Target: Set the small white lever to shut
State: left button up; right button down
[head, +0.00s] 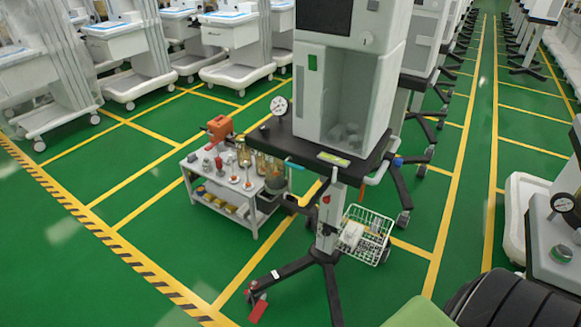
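The nearest cart (345,85) stands in the middle of the head view, a tall white cabinet on a dark top (310,152) with a post and black feet. A round gauge (278,106) stands at the top's left corner. A blue handle (294,165) lies along its front edge. A white curved piece (377,176) is at the front right, with a blue part beside it. I cannot tell whether this is the small white lever, and no lever position is readable. Neither of my grippers is in view.
A low white trolley (232,205) with bottles and an orange item (219,128) stands left of the cart. A wire basket (364,235) hangs on the post. Green floor is open at lower left; more carts stand behind and right.

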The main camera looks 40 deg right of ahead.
aim_at(335, 177)
jog(key=z, duration=1.4)
